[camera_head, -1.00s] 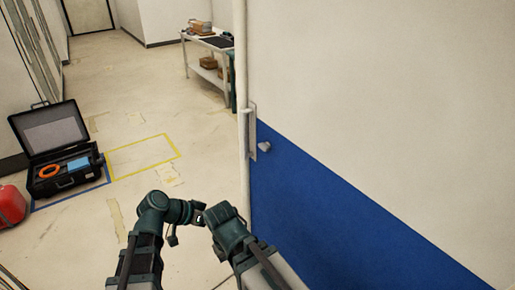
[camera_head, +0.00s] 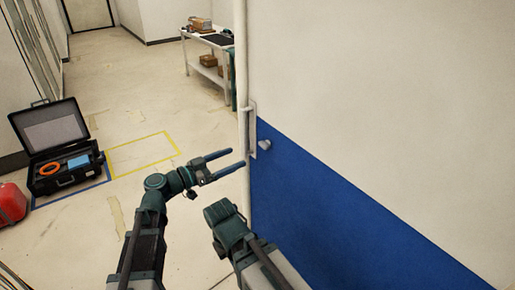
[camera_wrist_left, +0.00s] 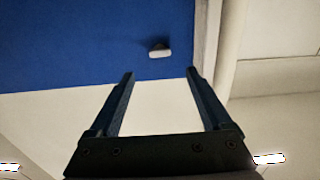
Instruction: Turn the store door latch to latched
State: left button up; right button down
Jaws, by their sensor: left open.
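The latch is a small light grey knob (camera_head: 265,144) on the blue lower part of the store door (camera_head: 330,215), near the door's left edge. In the left wrist view the knob (camera_wrist_left: 160,51) lies just beyond the fingertips, roughly centred between them. My left gripper (camera_head: 237,159) is open and empty, a little left of the knob, its fingers pointing towards the door edge. It also shows in the left wrist view (camera_wrist_left: 161,72), apart from the knob. My right arm shows low in the head view, but its fingers do not. Whether the knob is latched, I cannot tell.
A pale pull handle (camera_head: 252,128) stands upright beside the knob. An open black case (camera_head: 50,140) and a red object (camera_head: 10,203) are on the floor at left. A white trolley (camera_head: 208,72) stands behind the door edge. Floor between is clear.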

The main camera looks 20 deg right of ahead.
aim_at(261, 146)
pick_arm(q)
jog(key=x, duration=1)
jog(key=shift+c, duration=0.3)
grip_shut()
